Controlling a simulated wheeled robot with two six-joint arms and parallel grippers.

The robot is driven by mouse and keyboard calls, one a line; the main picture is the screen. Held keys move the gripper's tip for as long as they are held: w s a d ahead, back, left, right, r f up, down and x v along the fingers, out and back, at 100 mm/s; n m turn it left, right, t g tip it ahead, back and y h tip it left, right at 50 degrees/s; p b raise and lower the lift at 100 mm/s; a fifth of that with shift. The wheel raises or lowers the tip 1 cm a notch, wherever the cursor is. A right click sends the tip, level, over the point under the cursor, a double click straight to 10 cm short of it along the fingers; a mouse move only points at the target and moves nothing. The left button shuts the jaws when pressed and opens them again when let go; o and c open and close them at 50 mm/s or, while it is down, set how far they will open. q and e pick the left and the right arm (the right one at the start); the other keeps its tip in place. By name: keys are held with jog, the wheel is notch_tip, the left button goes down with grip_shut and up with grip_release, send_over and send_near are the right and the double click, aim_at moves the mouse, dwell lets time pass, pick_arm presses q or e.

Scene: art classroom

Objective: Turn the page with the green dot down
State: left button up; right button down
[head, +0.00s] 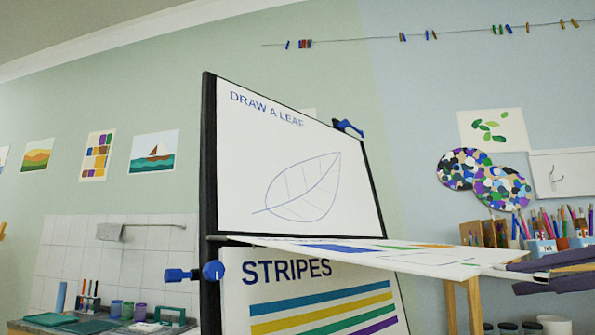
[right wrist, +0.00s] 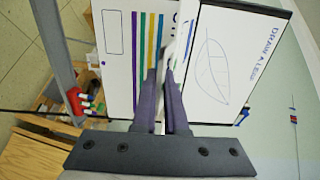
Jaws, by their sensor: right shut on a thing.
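An easel board carries a white upper sheet (head: 320,150) with "DRAW A LEAF" and a leaf outline. Below hangs a sheet (head: 235,300) with "STRIPES" and coloured bands. Between them a page (head: 455,262) sticks out nearly flat toward the right, seen at a shallow angle with blue, green and orange marks. I cannot make out a green dot. My right gripper (head: 530,278) is shut on this page's outer end. In the right wrist view the page (right wrist: 187,40) shows nearly edge-on, running to the gripper (right wrist: 161,78). My left gripper is not in view.
A blue knob (head: 212,271) sits at the board's left side and a blue clip (head: 347,127) at its upper right. Pencil cups (head: 541,248) stand on the right, and a counter with jars (head: 140,311) is at the left. Space above the page is clear.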

jog(key=shift+f, duration=0.35)
notch_tip(320, 180, down, 9)
jog(key=w+a+b, duration=0.1)
jog(key=b, duration=0.7)
jog(key=shift+w+a, duration=0.2)
jog(key=shift+a, duration=0.05)
jog(key=w+a+f+b, duration=0.2)
jog(key=a+f+b, duration=0.1)
jog(key=f+b, duration=0.4)
jog(key=shift+w+f+b, duration=0.25)
jog(key=shift+f+b, duration=0.15)
jog(key=shift+f, duration=0.4)
